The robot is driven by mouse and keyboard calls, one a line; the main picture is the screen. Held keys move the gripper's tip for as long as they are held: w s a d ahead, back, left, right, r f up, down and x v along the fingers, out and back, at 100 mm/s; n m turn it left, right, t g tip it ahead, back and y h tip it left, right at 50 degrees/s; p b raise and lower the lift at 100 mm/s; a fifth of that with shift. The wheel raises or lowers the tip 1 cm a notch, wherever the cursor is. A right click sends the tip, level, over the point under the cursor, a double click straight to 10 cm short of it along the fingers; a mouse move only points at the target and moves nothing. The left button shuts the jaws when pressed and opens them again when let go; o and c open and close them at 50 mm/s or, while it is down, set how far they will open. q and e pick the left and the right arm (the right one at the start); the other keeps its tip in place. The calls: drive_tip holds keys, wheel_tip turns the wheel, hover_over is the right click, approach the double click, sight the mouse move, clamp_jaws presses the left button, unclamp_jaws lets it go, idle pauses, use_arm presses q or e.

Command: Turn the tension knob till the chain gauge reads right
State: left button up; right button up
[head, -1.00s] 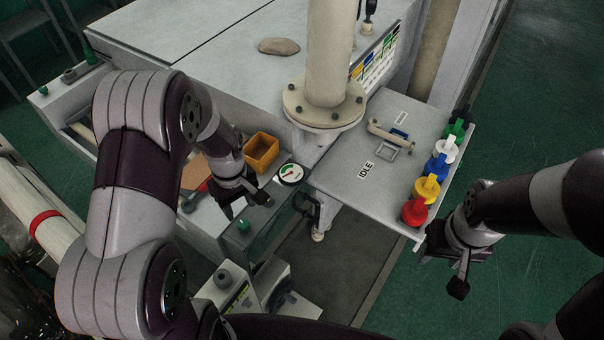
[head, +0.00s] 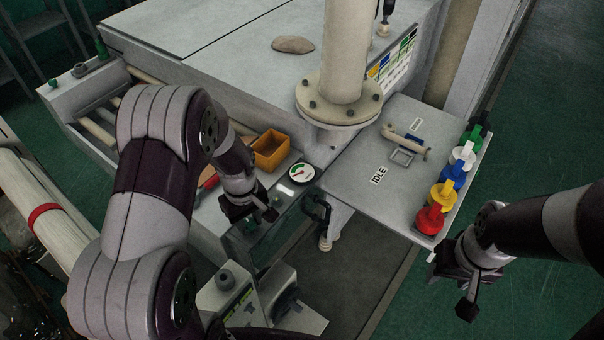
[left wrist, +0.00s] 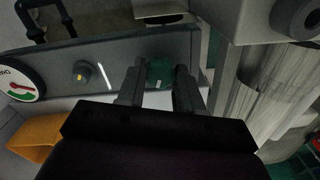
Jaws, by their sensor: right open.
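The round chain gauge (head: 301,173) is set in the panel's top, with a white face and green and red marks; its exact reading is too small to tell. It shows at the left edge of the left wrist view (left wrist: 20,82). Beside it there is a grey knob (left wrist: 85,73) with a yellow mark, then a white strip. My left gripper (head: 267,213) is over the panel, past the strip. Its fingers (left wrist: 160,92) are apart, with a green block-like part (left wrist: 160,70) showing between them; contact is unclear. My right gripper (head: 467,305) is open and empty, below the red knob.
An orange bin (head: 270,150) stands behind the gauge. A flanged post (head: 339,98) rises to its right. A grey shelf (head: 350,178) marked IDLE carries a handle (head: 404,140) and several coloured knobs, including a red one (head: 430,220). A control box (head: 232,295) stands in front.

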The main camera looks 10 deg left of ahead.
use_arm(q)
drive_tip(key=shift+r+n, duration=0.1)
drive_tip(key=shift+n, duration=0.8)
drive_tip(key=shift+n+p, duration=0.35)
drive_tip(key=shift+n, duration=0.55)
drive_tip(key=shift+n, duration=0.8)
drive_tip(key=shift+n+p, duration=0.55)
drive_tip(key=shift+n, duration=1.15)
